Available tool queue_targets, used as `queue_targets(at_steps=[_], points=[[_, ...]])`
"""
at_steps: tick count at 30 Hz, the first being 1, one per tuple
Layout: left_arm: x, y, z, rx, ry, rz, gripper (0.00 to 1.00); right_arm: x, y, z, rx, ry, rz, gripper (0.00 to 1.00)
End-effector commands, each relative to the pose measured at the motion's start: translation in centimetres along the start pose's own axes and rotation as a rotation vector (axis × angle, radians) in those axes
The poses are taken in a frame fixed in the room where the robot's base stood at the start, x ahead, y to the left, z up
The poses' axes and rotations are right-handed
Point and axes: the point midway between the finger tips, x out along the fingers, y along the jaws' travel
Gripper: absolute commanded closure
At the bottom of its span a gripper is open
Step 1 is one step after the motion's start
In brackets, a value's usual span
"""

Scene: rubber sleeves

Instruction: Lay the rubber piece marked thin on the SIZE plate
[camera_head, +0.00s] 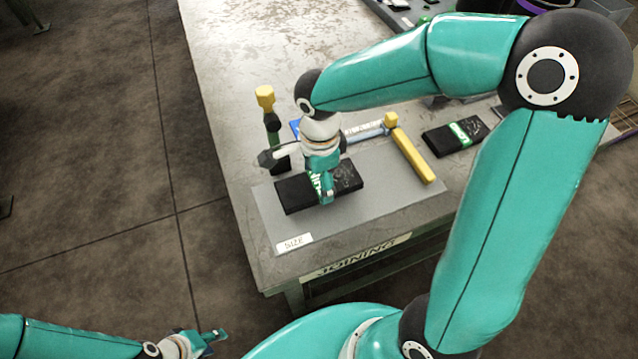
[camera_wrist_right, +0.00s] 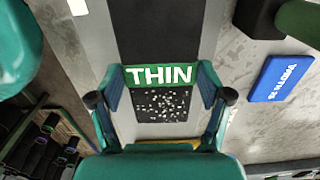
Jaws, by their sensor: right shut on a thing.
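The rubber piece marked thin is a flat black slab (camera_head: 345,178) with a green band, which reads THIN in the right wrist view (camera_wrist_right: 160,75). My right gripper (camera_head: 325,192) is shut across this band, with one finger at each side of it. The piece is over the grey SIZE plate (camera_head: 375,212), whose white SIZE label (camera_head: 294,242) shows at the near left corner. I cannot tell whether the piece touches the plate or is just above it. My left gripper (camera_head: 208,341) is at the bottom left, away from the table; its opening is unclear.
A second black piece with a green band (camera_head: 455,135) lies to the right. A yellow-handled bar (camera_head: 410,152) lies by the plate's far right. A yellow-topped dark tool (camera_head: 266,100) stands at the left. A blue block (camera_wrist_right: 280,80) is nearby. The table's far left is clear.

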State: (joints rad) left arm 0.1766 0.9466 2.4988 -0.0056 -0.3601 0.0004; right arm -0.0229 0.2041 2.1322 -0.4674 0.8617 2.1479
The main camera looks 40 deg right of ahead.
Motion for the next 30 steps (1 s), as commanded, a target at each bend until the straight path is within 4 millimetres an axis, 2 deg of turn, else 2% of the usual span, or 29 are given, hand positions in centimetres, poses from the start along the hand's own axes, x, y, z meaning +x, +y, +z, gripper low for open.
queue_targets(at_steps=[3, 6, 17, 18, 21, 22, 30], points=[[0.1, -0.1, 0.0, 0.000, 0.000, 0.000, 0.60, 1.9, 0.1, 0.0, 0.000, 0.002, 0.004, 0.69], [0.2, -0.1, 0.0, 0.000, 0.000, 0.000, 0.60, 2.6, 0.0, -0.1, 0.000, 0.001, 0.001, 0.69], [0.5, -0.2, 0.0, 0.000, 0.000, 0.000, 0.60, 3.0, 0.0, 0.0, 0.000, 0.000, -0.001, 0.69], [0.5, -0.2, 0.0, 0.000, 0.000, 0.000, 0.60, 2.9, 0.0, -0.1, 0.000, 0.000, 0.000, 0.19], [0.4, -0.1, 0.0, 0.000, 0.000, 0.000, 0.60, 2.8, 0.0, -0.1, 0.000, 0.000, 0.000, 0.02], [0.4, -0.1, 0.0, 0.000, 0.000, 0.000, 0.60, 2.8, 0.0, -0.1, 0.000, 0.000, 0.000, 0.00], [0.4, -0.1, 0.0, 0.000, 0.000, 0.000, 0.60, 2.8, 0.0, 0.0, 0.000, 0.000, 0.000, 0.00]])
